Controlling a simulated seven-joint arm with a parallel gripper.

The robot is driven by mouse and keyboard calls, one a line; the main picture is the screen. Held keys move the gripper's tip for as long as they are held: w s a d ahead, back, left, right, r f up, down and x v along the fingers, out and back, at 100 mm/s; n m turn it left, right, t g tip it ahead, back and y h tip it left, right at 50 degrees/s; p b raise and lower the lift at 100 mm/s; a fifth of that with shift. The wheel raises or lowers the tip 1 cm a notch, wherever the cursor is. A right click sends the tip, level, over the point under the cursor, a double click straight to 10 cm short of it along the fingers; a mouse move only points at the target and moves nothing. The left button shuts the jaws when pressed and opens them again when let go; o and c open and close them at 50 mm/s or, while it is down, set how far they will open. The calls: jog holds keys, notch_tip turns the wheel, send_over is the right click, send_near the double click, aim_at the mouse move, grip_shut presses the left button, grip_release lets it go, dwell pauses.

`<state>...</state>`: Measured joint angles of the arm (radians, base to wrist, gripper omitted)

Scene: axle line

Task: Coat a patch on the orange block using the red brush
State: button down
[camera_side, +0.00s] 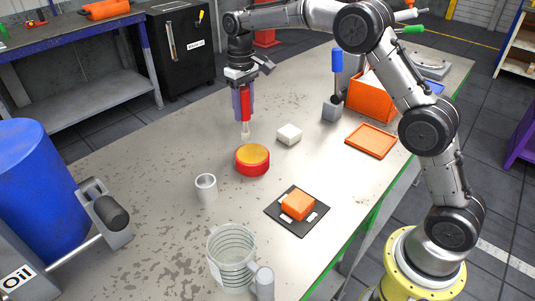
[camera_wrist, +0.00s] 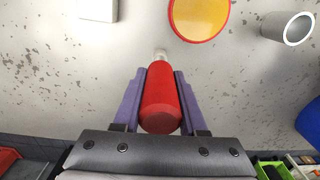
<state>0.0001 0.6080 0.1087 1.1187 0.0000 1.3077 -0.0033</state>
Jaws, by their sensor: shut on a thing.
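My gripper (camera_side: 243,101) is shut on the red brush (camera_side: 245,106), which hangs upright with its pale tip pointing down above the table. In the wrist view the red handle of the brush (camera_wrist: 161,100) sits between the purple fingers of my gripper (camera_wrist: 160,98). The orange block (camera_side: 298,205) rests on a dark mat (camera_side: 275,212) with small white pieces around it, at the front middle of the table. A red round tin with a yellow-orange top (camera_side: 252,161) stands just below and in front of the brush. It also shows in the wrist view (camera_wrist: 200,16).
A white block (camera_side: 289,134), a grey cup (camera_side: 206,188) and a clear ribbed jug (camera_side: 232,258) stand on the table. An orange tray (camera_side: 371,140), an orange bin (camera_side: 368,103) and a blue-handled tool in a grey holder (camera_side: 332,109) are at the right.

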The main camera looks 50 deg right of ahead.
notch_tip(320, 180, up, 15)
jog(key=shift+f, duration=0.1)
jog(key=s+a, duration=0.3)
jog(key=s, duration=1)
jog(key=s+a, duration=0.3)
jog(key=s, duration=1)
notch_tip(320, 180, down, 12)
jog(key=shift+a, duration=3.15)
jog(key=shift+d, duration=3.35)
notch_tip(320, 180, up, 7)
jog(key=shift+n, duration=0.3)
